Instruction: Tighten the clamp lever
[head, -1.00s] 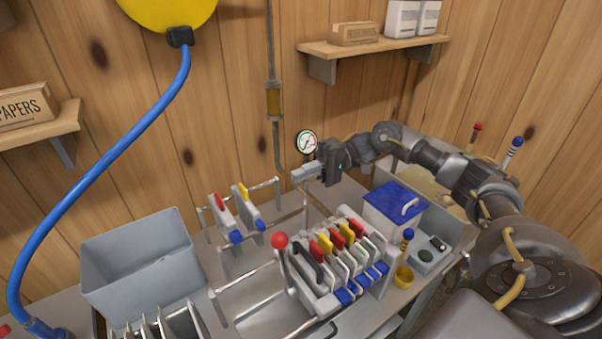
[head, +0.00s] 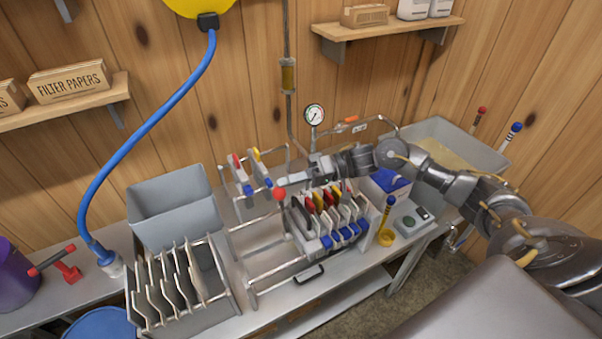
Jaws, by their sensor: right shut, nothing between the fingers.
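The clamp lever (head: 284,213) is a thin upright rod topped by a red ball, at the left end of the packed row of filter plates (head: 335,215) on the press. My right gripper (head: 281,182) comes in from the right above the packed plates. Its fingers are shut and empty, and they point left. In the picture the fingertips lie just above the red ball; I cannot tell whether they touch it. My left gripper is not in view.
Two loose plates (head: 241,177) with red and yellow handles hang on the rails left of the lever. A grey bin (head: 170,218), a rack of plates (head: 140,285) and a blue-lidded box (head: 392,185) stand nearby. A pressure gauge (head: 314,114) is behind my gripper.

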